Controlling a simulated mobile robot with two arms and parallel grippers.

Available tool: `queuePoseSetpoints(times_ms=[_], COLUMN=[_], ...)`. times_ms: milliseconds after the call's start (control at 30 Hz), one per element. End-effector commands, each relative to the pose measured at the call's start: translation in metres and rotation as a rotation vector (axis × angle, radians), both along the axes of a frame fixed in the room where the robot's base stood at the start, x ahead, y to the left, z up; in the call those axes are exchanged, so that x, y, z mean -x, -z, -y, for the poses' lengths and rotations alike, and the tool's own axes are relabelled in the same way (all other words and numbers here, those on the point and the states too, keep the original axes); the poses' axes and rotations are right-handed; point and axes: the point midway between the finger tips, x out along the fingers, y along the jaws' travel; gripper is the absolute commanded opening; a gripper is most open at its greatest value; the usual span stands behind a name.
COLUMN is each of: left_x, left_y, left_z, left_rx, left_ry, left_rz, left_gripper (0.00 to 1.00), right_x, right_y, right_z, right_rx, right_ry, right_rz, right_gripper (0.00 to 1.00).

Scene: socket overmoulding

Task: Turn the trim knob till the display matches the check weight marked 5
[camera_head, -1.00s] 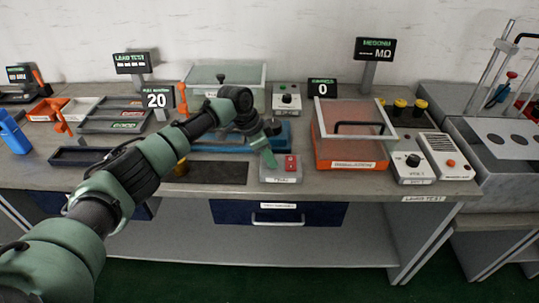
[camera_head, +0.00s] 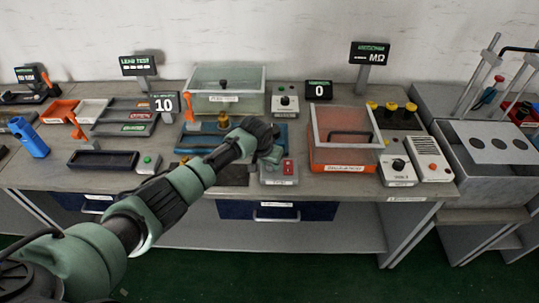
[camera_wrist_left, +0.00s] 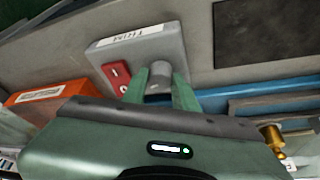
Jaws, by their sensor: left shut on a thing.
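The grey trim box (camera_head: 279,180) stands at the bench's front, with a red rocker switch (camera_head: 288,168). In the left wrist view its label reads TRIM, upside down. My left gripper (camera_head: 268,160) is shut on the grey trim knob (camera_wrist_left: 160,79); its green fingers lie on either side of it. In the head view my arm hides the knob. My right gripper is out of view.
An orange box with a clear lid (camera_head: 345,168) stands right of the trim box. A clear-lidded case (camera_head: 205,104) is behind the blue unit (camera_head: 292,135). Dark trays (camera_head: 100,167) lie to the left. A blue drawer (camera_head: 235,210) is under the bench top.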

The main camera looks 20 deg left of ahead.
Motion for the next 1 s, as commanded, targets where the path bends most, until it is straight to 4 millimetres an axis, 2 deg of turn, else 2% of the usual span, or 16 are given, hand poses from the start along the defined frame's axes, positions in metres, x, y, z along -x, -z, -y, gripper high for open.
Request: queuePoseSetpoints(times_ms=[33,300,700,1000], left_x=[0.000,-0.001,-0.002,-0.002], left_y=[-0.005,-0.003,-0.001,-0.001], left_z=[0.003,0.004,0.005,0.004], left_rx=[0.004,0.002,0.002,0.001], left_ry=[-0.043,-0.296,-0.581,-0.675], left_rz=[0.000,0.002,0.003,0.003], left_gripper=[0.00,0.00,0.00,0.00], right_x=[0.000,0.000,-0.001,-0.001], right_y=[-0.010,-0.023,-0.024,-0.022], right_z=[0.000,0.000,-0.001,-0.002], right_rx=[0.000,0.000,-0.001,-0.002], right_ry=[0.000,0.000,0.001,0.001], right_rz=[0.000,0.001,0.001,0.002], right_gripper=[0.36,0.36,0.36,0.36])
